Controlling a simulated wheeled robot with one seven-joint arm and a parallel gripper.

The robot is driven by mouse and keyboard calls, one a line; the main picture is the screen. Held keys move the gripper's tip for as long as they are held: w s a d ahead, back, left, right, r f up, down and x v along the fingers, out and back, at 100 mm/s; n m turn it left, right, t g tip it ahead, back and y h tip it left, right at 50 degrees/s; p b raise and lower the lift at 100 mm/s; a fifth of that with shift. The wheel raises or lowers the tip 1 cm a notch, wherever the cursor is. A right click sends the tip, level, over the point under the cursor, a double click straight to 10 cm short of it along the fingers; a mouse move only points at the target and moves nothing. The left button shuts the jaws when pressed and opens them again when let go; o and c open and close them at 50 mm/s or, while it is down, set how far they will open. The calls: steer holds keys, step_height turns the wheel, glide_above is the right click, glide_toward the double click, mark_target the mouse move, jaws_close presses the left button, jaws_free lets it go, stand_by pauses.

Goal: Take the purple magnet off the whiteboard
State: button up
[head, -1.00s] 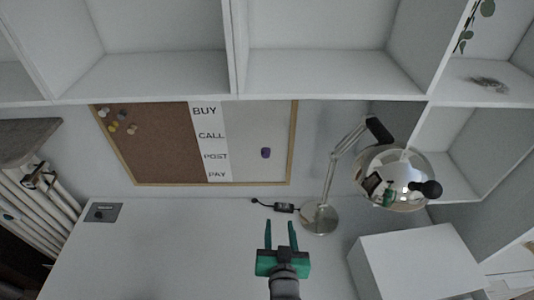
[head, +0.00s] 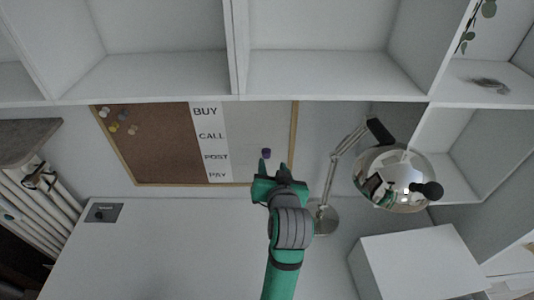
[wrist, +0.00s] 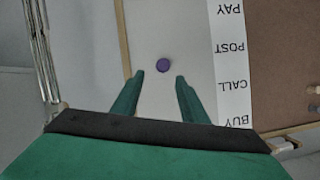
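The purple magnet (head: 266,153) is on the white right half of the framed board (head: 245,140). In the wrist view the round purple magnet (wrist: 163,65) shows just beyond the fingertips, between their two lines. My gripper (head: 273,167) is raised in front of the board's lower edge, just below the magnet in the head view. In the wrist view my gripper (wrist: 158,76) has its two green fingers spread with nothing between them. I cannot tell the exact gap to the board.
A desk lamp (head: 393,180) with a shiny round head stands right of the board. Shelves (head: 150,75) overhang above. Several pins (head: 113,127) are on the cork half. A white box (head: 420,262) is at the lower right. The desk (head: 150,255) is clear on the left.

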mark_target(266, 156)
steer(key=x, duration=0.6)
steer(key=shift+w+a+f, duration=0.15)
steer(key=shift+a+f, duration=0.1)
steer(key=shift+a, duration=0.15)
steer(key=shift+w+f, duration=0.2)
steer(key=shift+w, duration=0.35)
steer(key=shift+a, duration=0.15)
steer(key=shift+c, duration=0.6)
steer(key=shift+s, duration=0.1)
jaws_close()
